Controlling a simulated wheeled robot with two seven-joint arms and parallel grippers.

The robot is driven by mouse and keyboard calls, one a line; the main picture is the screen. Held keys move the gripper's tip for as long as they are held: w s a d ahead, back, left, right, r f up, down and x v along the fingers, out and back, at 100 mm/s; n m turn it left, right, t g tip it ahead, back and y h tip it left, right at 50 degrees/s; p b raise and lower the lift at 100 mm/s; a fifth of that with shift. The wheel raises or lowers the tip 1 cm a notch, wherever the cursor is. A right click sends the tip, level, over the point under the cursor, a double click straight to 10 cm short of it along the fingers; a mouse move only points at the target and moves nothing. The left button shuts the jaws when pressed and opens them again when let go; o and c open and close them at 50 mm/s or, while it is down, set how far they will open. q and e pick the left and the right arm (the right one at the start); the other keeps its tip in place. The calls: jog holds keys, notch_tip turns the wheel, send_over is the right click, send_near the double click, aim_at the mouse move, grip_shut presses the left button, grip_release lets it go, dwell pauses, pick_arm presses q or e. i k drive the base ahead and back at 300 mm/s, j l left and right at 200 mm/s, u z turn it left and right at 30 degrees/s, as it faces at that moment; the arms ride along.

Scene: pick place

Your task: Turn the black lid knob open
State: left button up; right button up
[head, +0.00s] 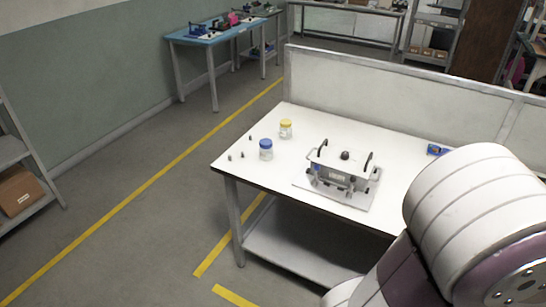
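The black lid knob (345,155) sits on top of a grey metal box device (336,173) with black handles on its two sides. The device stands on a flat grey plate (352,201) on the white table. The knob is small here and I cannot tell its turn position. My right arm fills the lower right of the head view, in front of the table's right part. Neither gripper is in view.
The white table (237,161) also holds a blue-lidded jar (266,150), a yellow-lidded jar (286,129) and several small dark pieces at its left end. A small blue box (436,150) lies at the right. A low partition (400,92) runs behind the table. Floor to the left is clear.

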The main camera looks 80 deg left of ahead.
aim_at(345, 155)
jog(key=j+u, duration=0.1)
jog(key=u, duration=2.25)
jog(key=k+j, duration=0.05)
jog(key=j, duration=0.05)
